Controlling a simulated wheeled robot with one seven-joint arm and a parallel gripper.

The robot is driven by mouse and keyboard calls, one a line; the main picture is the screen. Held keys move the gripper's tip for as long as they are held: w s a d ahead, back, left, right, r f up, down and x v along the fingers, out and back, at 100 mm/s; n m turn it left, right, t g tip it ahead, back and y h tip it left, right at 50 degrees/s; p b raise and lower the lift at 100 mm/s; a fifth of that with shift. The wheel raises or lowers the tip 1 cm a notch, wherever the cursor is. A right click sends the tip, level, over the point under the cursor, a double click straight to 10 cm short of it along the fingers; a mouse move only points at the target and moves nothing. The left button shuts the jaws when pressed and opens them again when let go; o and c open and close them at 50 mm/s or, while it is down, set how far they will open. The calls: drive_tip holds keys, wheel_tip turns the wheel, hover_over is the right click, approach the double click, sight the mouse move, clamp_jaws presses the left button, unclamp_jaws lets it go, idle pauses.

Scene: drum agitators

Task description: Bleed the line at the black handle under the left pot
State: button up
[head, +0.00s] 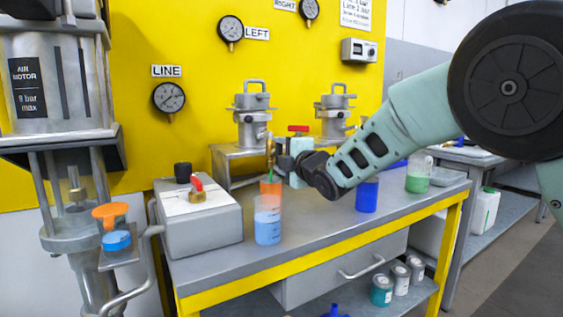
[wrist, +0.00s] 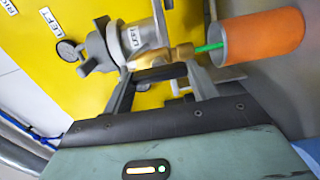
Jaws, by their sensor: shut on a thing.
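The left pot (head: 252,115) is a metal pot with a clamped lid, standing on a bench stand; its LEFT label (wrist: 134,38) shows in the wrist view. Under it is a brass fitting (wrist: 182,53) with a black handle (wrist: 160,72). My gripper (wrist: 162,82) is shut on the black handle, which spans between its fingers. In the head view my gripper (head: 276,158) is small and partly hidden by my wrist. A green tube (wrist: 209,47) runs from the fitting to the mouth of an orange cup (wrist: 262,37), also in the head view (head: 270,187).
A beaker of blue liquid (head: 267,222) stands before the orange cup. A grey box with a red-handled valve (head: 197,190) is left of it. The right pot (head: 334,112), a blue cup (head: 367,197) and a green-filled beaker (head: 418,176) stand to the right. The bench's front right is clear.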

idle(0.3)
drive_tip(key=o, duration=1)
drive_tip(key=v, duration=1.7)
drive_tip(key=shift+s, duration=0.2)
drive_tip(key=shift+d, duration=0.15)
